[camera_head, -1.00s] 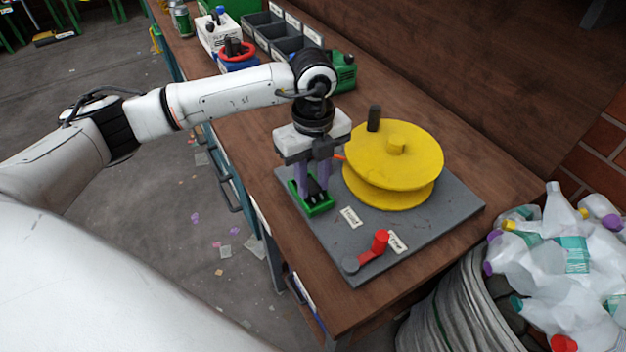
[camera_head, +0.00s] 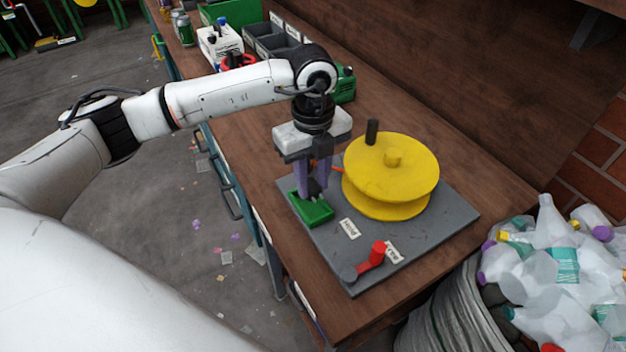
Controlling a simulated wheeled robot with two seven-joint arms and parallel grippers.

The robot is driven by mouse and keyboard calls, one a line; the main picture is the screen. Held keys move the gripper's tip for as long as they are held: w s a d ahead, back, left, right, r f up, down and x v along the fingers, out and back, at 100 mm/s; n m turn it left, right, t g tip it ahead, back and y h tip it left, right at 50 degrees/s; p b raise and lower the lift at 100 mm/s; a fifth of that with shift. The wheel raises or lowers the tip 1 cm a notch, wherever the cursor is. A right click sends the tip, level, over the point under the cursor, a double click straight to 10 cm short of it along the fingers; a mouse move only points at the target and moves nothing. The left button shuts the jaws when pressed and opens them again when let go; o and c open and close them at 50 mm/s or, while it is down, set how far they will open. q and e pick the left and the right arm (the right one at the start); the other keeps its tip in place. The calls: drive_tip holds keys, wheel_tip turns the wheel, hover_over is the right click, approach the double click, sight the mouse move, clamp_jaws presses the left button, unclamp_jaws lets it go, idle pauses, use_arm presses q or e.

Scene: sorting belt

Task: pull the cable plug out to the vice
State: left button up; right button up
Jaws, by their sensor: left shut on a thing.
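My left gripper (camera_head: 314,183) points down over the left part of the grey board (camera_head: 420,232), its purple fingers shut on a dark plug (camera_head: 315,187). The plug is small and partly hidden by the fingers. An orange cable (camera_head: 337,168) shows between the gripper and the yellow reel (camera_head: 390,172). A green block (camera_head: 313,211), which looks like the vice, lies just in front of and below the fingertips. I cannot tell whether the plug touches it. My right gripper is out of view.
A red lever (camera_head: 376,254) and two white labels (camera_head: 349,229) are on the board. The reel has a dark upright handle (camera_head: 372,131). Grey bins (camera_head: 275,42) and a white box (camera_head: 219,42) stand behind. A bin of plastic bottles (camera_head: 560,265) is at the right.

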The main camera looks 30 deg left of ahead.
sight(312, 186)
use_arm(q)
drive_tip(key=shift+r, duration=0.35)
drive_tip(key=shift+r+p, duration=0.75)
drive_tip(key=shift+r, duration=0.9)
drive_tip(key=shift+w+a, duration=0.1)
drive_tip(key=w+a+b, duration=0.2)
drive_tip(key=w+a, duration=0.4)
drive_tip(key=a, duration=0.4)
drive_tip(key=shift+w+a, duration=0.15)
idle(0.4)
